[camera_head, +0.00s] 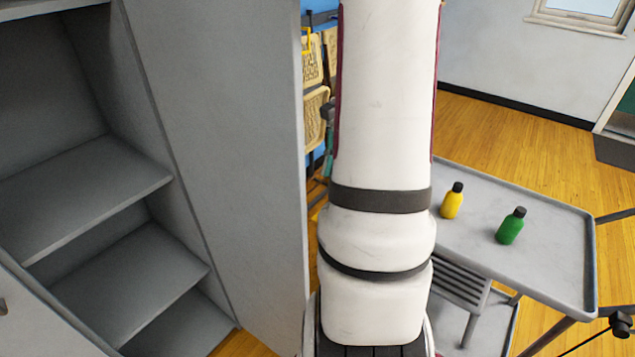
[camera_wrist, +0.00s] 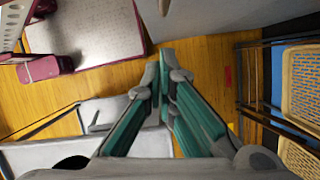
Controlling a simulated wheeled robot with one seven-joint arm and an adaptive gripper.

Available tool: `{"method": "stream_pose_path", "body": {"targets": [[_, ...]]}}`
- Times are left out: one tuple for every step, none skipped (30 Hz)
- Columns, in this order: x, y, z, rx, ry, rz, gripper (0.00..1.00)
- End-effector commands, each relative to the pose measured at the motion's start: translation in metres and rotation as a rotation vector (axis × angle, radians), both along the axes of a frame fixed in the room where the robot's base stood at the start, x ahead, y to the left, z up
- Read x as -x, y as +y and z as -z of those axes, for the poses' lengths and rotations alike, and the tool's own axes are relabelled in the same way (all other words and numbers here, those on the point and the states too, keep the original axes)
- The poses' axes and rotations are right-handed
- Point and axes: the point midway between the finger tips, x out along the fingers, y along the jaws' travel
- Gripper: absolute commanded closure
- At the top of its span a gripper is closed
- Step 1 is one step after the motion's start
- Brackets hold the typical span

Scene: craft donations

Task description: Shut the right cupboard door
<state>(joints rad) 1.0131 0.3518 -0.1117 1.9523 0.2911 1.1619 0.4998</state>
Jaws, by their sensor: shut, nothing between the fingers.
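The right cupboard door (camera_head: 225,150) is a tall plain grey panel standing wide open beside the cupboard's grey shelves (camera_head: 90,190) in the head view. Its handle does not show there. In the wrist view a grey panel (camera_wrist: 230,14), seemingly this door, crosses the top, with a small pale piece at its left end that may be a handle. My gripper (camera_wrist: 167,56) has teal fingers, shut and empty, with the tips just below that panel in the picture. I cannot tell whether they touch it. My arm hides the gripper in the head view.
The left door (camera_head: 30,320) shows at lower left. A grey trolley (camera_head: 560,240) with a yellow bottle (camera_head: 452,203) and a green bottle (camera_head: 511,227) stands right of my arm. Wicker baskets (camera_wrist: 303,80) on a rack are at the wrist view's right. Wooden floor (camera_wrist: 215,75) shows between.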

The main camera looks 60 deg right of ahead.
Motion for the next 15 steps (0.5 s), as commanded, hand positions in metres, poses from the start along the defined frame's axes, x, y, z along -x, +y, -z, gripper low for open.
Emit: {"method": "stream_pose_path", "body": {"targets": [[0.000,0.005,0.010,-0.004,0.001,-0.001,1.00],[-0.001,0.007,0.015,-0.003,0.001,-0.001,1.00],[-0.001,0.009,0.022,-0.004,0.001,-0.001,1.00],[-0.002,0.011,0.027,-0.003,0.001,-0.001,1.00],[-0.003,0.017,0.023,-0.001,-0.001,-0.003,1.00],[-0.005,0.023,0.022,0.000,-0.001,-0.003,1.00],[-0.005,0.027,0.022,0.000,-0.002,-0.002,1.00],[-0.006,0.031,0.022,0.000,-0.001,-0.003,1.00],[-0.007,0.035,0.022,0.000,-0.001,-0.002,1.00],[-0.008,0.038,0.022,0.000,-0.001,-0.002,1.00],[-0.009,0.040,0.022,0.001,-0.001,-0.002,1.00],[-0.009,0.043,0.022,0.001,-0.001,-0.002,1.00],[-0.010,0.045,0.023,0.001,-0.001,-0.002,1.00],[-0.010,0.046,0.023,0.000,-0.001,-0.002,1.00],[-0.010,0.047,0.023,0.000,-0.001,-0.002,1.00]]}}
